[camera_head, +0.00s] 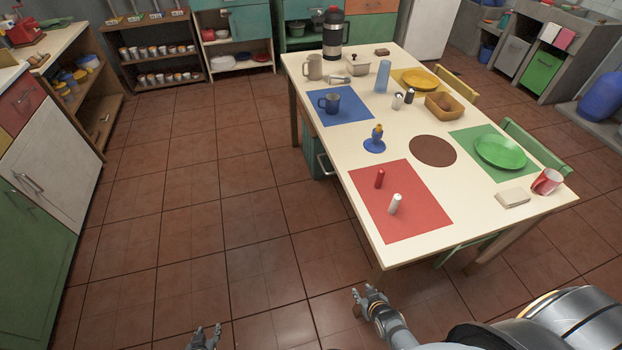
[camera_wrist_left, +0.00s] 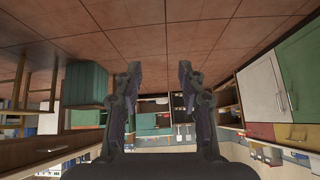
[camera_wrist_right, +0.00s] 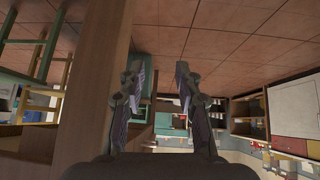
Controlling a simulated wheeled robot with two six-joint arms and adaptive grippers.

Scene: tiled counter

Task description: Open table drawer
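The dining table (camera_head: 315,95) stands right of centre in the head view. The tabletop covers most of the unit and no drawer opening shows. A green-teal box shape, likely this unit (camera_wrist_left: 85,83), is left of the fingers in the left wrist view. My left gripper (camera_head: 206,334) is open and empty over the floor, well apart from the handle. My right gripper (camera_head: 366,296) is open and empty near the table's near corner.
A brown table leg or beam (camera_wrist_right: 100,75) stands close beside the right gripper in its wrist view. Cabinets (camera_head: 45,180) line the left. The tiled floor (camera_head: 210,210) between is clear.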

